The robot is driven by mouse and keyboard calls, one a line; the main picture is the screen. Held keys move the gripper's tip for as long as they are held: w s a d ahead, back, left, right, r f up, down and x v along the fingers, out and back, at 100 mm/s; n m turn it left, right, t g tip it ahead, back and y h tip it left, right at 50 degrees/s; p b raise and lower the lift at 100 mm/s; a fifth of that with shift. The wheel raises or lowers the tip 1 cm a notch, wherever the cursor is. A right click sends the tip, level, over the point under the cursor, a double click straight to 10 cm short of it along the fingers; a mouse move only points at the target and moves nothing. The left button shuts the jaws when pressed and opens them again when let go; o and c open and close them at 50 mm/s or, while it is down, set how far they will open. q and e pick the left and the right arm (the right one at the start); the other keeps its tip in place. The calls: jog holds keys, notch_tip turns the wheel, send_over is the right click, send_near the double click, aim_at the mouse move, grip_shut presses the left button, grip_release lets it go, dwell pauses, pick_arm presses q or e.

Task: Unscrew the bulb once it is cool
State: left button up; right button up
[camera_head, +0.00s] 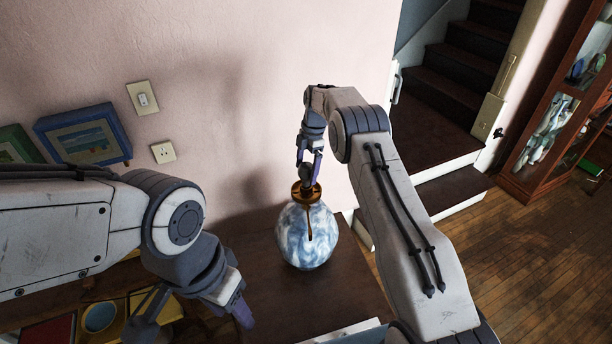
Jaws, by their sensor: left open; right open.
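A rounded lamp base (307,240) with blue and white marbling stands upright on a dark wooden table top (260,295). A brass fitting (305,194) sits on its top. My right gripper (309,176) is open and points down, with its fingers right above the brass fitting. I cannot make out a bulb; one may be hidden by the fingers. I cannot tell whether the fingers touch anything. My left gripper (232,308) is open and empty over the left part of the table, apart from the lamp.
A light switch (143,98) and a socket (163,152) are on the pink wall behind. A blue-framed picture (84,134) is at the left. Coloured items, including a yellow one (128,307), lie below my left arm. Stairs (460,75) and a glass cabinet (555,115) are at the right.

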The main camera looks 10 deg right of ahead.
jog(key=m, duration=0.5)
jog(key=shift+t+b, duration=0.35)
jog(key=shift+t, duration=0.05)
jog(key=m, duration=0.6)
jog(key=shift+t, duration=0.4)
jog(key=m+h, duration=0.1)
jog(key=m, duration=0.4)
jog(key=shift+m, duration=0.4)
jog(key=m+h, duration=0.1)
jog(key=m, duration=0.4)
jog(key=shift+m+t+p, duration=0.3)
jog(key=shift+p, duration=0.05)
jog(key=m, duration=0.4)
jog(key=shift+h, duration=0.3)
jog(key=m, duration=0.4)
jog(key=m+g, duration=0.1)
jog(key=m, duration=0.3)
jog(key=shift+h, duration=0.4)
jog(key=m, duration=0.5)
jog(key=shift+g, duration=0.4)
